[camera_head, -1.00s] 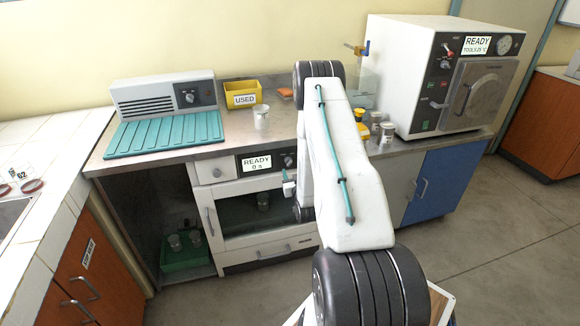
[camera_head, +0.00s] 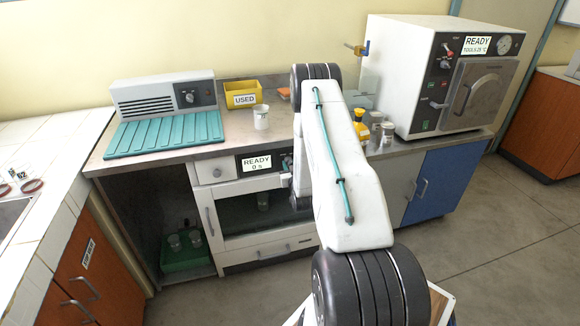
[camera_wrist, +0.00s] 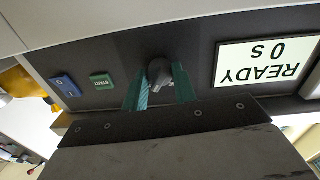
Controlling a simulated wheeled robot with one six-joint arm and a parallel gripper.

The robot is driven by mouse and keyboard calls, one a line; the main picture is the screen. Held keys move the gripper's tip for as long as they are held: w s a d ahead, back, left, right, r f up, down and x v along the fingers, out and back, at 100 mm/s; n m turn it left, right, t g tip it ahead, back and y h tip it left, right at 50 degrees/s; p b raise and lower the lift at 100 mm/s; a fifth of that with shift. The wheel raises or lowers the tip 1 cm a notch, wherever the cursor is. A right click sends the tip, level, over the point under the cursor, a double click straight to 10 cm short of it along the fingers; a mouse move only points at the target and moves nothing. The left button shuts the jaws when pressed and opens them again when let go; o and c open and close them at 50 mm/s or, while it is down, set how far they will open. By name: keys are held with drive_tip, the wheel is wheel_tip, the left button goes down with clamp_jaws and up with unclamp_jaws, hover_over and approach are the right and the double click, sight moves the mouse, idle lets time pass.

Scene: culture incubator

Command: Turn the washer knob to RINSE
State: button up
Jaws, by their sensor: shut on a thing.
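The washer (camera_head: 232,226) is under the steel counter, with a glass front and a display (camera_head: 256,163) reading READY 0 s. In the wrist view the panel appears upside down, with the same display (camera_wrist: 265,63). The dark round washer knob (camera_wrist: 159,70) sits between the teal fingers of my gripper (camera_wrist: 158,86), which is shut on it. In the head view my gripper (camera_head: 287,170) is at the right end of the washer's panel, and my arm hides part of it. I cannot read which mark the knob points at.
Blue (camera_wrist: 65,85) and green START (camera_wrist: 102,81) buttons sit beside the knob. A yellow USED bin (camera_head: 244,96), a white cup (camera_head: 261,117) and a teal-ribbed unit (camera_head: 165,134) are on the counter. A white autoclave (camera_head: 420,75) stands at the right.

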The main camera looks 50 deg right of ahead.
drive_tip(key=shift+n, duration=0.3)
drive_tip(key=shift+d+n+t, duration=0.1)
drive_tip(key=shift+n+t, duration=0.3)
drive_tip(key=shift+n, duration=6.4)
drive_tip(key=shift+y, duration=0.3)
drive_tip(key=o, duration=1)
drive_tip(key=shift+c, duration=0.2)
drive_tip(key=shift+s, duration=0.1)
drive_tip(key=v, duration=0.7)
drive_tip(key=shift+s+a, duration=0.3)
